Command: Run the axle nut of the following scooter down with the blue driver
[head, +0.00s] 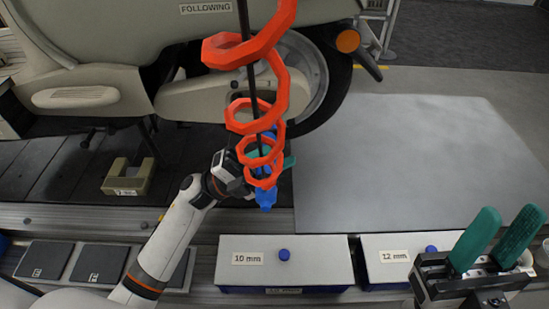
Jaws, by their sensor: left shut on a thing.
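The scooter labelled FOLLOWING (110,95) stands across the top, with its wheel (337,95) right of centre. I cannot make out the axle nut; the red coil crosses in front of the wheel area. The blue driver (265,198) hangs below the red coil and a dark cord, and only blue parts of it show. My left gripper (274,152) is shut on the driver, with its green fingers partly hidden by the coil. My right gripper (508,217) is open and empty at the lower right, its green fingers pointing up and apart.
The red coil (283,88) hangs in front of the wheel and my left gripper. A box labelled 10 mm (320,259) and one labelled 12 mm (385,270) stand in front. The grey plate (420,150) at right is clear.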

